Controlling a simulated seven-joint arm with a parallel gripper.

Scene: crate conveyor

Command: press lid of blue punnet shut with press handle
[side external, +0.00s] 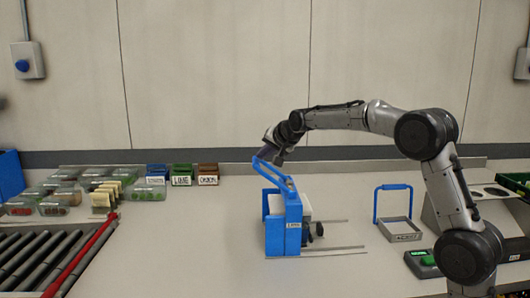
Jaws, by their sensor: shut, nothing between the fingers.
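The press (292,235) is a blue frame standing upright near the middle of the bench. Its blue press handle (274,172) slants up and to the left from the frame top. My gripper (265,155) is shut and empty at the handle's upper end. It looks close to or touching the handle, but I cannot tell which. A pale shape shows behind the press frame. I cannot make out the blue punnet or its lid; the frame may hide them.
Roller conveyor (40,255) with a red rail lies at front left. Several clear punnets (55,205) and small labelled boxes (181,175) stand at back left. A blue-handled tray (402,230) and a green-topped device (422,264) are at right. Bench between rail and press is clear.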

